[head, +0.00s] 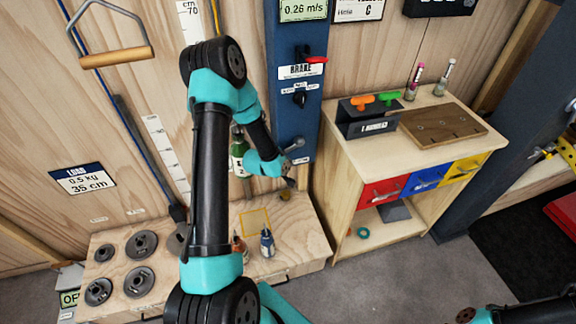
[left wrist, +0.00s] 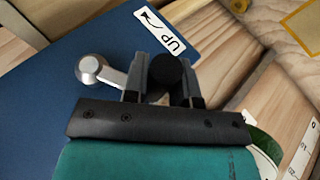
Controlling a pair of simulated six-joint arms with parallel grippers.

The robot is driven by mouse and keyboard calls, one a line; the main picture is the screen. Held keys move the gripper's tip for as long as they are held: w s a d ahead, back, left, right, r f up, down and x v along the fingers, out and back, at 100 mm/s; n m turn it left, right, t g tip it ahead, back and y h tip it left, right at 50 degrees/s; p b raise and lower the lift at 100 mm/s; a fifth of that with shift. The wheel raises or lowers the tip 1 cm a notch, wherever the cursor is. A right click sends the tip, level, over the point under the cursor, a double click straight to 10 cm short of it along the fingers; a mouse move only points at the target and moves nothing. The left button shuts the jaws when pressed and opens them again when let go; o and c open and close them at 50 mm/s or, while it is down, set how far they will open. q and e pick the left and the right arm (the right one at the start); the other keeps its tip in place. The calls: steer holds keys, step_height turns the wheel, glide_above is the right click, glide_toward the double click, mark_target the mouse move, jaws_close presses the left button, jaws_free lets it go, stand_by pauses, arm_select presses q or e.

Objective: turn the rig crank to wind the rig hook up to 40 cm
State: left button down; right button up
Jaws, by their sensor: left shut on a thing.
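My left gripper (left wrist: 162,82) is shut on that knob, one finger on each side. In the head view the left gripper (head: 288,181) is at the lower part of the post. An UP label (left wrist: 160,30) with an arrow is beside the crank. I cannot make out the rig hook; my arm covers part of the measuring scale.
A load sign (head: 83,178) reads 0.5 kg, 35 cm. A red brake lever (head: 316,60) is higher on the post. Several weight plates (head: 139,282) lie on the low wooden bench. A drawer cabinet (head: 400,165) stands right of the post.

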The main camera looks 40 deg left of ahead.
arm_select(q)
steer(key=shift+a, duration=0.1)
steer(key=c, duration=0.9)
jaws_free()
steer(key=v, duration=1.7)
steer(key=shift+s+r, duration=0.1)
steer(key=shift+r, duration=0.1)
